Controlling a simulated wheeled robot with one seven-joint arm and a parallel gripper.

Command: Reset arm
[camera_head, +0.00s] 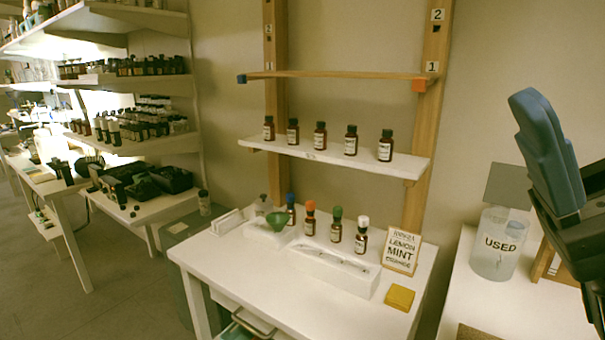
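My gripper (548,150) is raised at the right edge of the head view, with its blue finger pointing up and left. Part of it is cut off by the frame, so I cannot tell how far its fingers are apart. I see nothing held in it. It is apart from the bottles and the shelf, in front of the right-hand table (519,309).
Dark bottles stand in a row on the white wall shelf (335,156). Colour-capped bottles, a green funnel (278,220), a LEMON MINT sign (402,250) and a yellow pad (399,297) are on the white table (226,262). A USED jar (498,258) stands near my gripper.

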